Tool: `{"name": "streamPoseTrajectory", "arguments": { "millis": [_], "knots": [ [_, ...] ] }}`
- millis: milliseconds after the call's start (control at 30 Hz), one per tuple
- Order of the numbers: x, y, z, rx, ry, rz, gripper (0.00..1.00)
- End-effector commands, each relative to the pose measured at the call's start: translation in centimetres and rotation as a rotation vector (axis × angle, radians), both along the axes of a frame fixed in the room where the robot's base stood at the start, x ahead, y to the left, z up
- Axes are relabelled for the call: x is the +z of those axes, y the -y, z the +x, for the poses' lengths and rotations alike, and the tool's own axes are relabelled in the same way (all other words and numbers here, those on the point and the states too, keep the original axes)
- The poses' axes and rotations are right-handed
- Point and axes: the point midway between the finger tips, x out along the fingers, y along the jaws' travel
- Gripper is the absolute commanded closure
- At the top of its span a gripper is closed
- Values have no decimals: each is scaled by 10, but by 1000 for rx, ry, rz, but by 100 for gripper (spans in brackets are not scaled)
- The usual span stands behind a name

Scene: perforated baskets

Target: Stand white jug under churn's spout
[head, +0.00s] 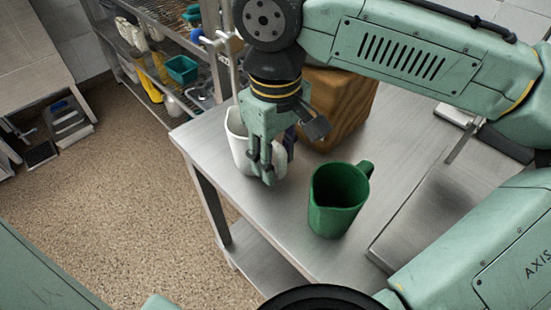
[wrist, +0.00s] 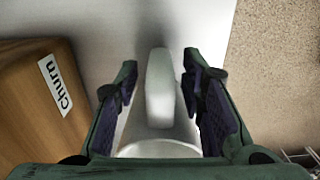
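The white jug (head: 236,140) stands upright on the steel table near its left corner, partly hidden behind my gripper (head: 263,172). In the wrist view, the jug's handle (wrist: 160,95) lies between the two fingers of my gripper (wrist: 160,82), with a visible gap on each side. The jug's pale rim (wrist: 160,149) shows at the bottom of that view. The wooden churn (head: 345,105) stands behind and right of my gripper. Its label reads "churn" in the wrist view (wrist: 57,86). I see no spout in either view.
A green jug (head: 338,200) stands on the table (head: 290,215) in front and to the right of my gripper. A wire shelf with baskets (head: 182,70) stands behind the table at left. A raised steel edge or basin lies right of the green jug.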

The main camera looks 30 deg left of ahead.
Motion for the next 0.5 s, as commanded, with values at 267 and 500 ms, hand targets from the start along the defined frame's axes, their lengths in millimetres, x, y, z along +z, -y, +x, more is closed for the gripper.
{"name": "streamPoseTrajectory", "arguments": {
  "millis": [267,500],
  "knots": [
    [58,-1,0,1,-1,4,64],
    [98,0,0,0,-1,3,64]
  ]
}}
